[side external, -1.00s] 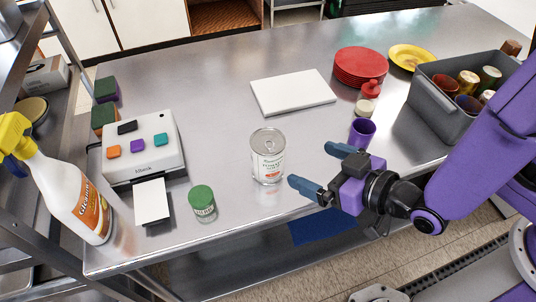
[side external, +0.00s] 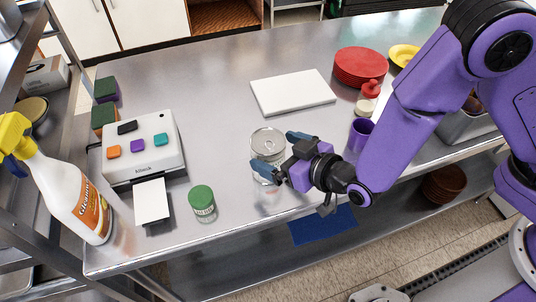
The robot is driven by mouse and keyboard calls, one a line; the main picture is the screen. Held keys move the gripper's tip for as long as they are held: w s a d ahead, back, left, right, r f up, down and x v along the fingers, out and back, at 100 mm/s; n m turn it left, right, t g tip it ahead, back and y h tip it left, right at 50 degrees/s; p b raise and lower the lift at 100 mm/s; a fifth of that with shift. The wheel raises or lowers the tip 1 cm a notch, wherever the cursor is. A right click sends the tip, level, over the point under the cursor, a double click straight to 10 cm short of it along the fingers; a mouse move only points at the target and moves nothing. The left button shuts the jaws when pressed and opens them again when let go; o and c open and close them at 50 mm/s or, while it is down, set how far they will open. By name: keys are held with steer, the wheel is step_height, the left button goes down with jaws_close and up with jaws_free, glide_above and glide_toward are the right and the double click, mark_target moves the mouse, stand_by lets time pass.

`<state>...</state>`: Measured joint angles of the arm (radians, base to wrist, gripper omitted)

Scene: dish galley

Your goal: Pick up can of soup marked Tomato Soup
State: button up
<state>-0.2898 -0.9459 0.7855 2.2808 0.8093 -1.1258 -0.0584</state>
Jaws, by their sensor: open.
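The soup can (side external: 267,142) is a silver-topped can with a white label, standing upright on the steel table. Its label is now mostly hidden behind my gripper. My gripper (side external: 279,153) is open, with its dark blue fingers at the can. One finger is at the can's front left and the other is at its right side. I cannot tell whether either finger touches the can.
A green-lidded jar (side external: 202,204) stands left of the can, near the table's front edge. A white board (side external: 292,92) lies behind it. A purple cup (side external: 360,135), red plates (side external: 361,66) and a white label printer (side external: 144,148) stand around. The table centre-left is clear.

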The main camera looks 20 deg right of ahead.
steer(key=shift+x, duration=1.75)
steer(key=shift+a, duration=0.1)
steer(key=c, duration=1.3)
steer(key=shift+o, duration=0.2)
